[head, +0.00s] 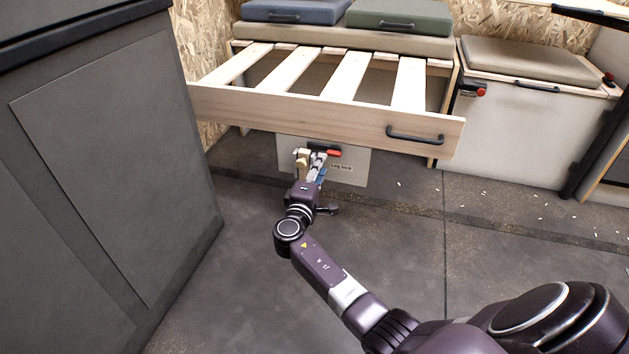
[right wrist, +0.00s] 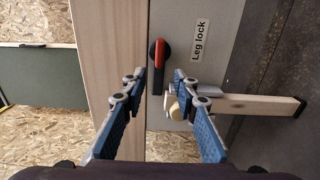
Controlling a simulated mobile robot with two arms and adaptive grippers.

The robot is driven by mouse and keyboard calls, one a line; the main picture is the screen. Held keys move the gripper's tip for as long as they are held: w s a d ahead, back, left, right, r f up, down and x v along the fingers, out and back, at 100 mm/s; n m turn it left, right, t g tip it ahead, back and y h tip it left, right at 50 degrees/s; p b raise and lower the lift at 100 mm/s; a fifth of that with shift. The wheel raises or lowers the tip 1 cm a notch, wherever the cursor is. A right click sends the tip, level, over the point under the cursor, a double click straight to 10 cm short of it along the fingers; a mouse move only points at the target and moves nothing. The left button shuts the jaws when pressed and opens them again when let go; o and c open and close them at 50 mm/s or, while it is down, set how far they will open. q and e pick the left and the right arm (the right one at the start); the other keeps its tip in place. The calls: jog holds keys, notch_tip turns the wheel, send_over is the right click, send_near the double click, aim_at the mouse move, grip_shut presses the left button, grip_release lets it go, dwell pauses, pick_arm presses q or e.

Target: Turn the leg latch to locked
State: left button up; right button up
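The leg latch (head: 333,153) is a black and red handle on a grey panel (head: 348,173) marked "Leg lock", under the front rail of the slatted pull-out. In the right wrist view the latch (right wrist: 158,54) lies along the image's vertical, its lower end seen between my fingertips. My right gripper (head: 317,162) is in front of the panel. In the right wrist view my right gripper (right wrist: 159,76) has its two blue fingers spread, with nothing clamped. Whether they touch the handle I cannot tell. My left gripper is not in view.
A wooden leg (right wrist: 255,104) with a round knob sticks out beside the latch, close to my right finger. The slatted frame's rail (head: 320,112) overhangs the panel. A dark cabinet (head: 110,170) stands at left, a white-fronted bench (head: 530,130) at right. The floor between is open.

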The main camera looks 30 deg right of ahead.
jog(key=v, duration=0.7)
dwell(0.3)
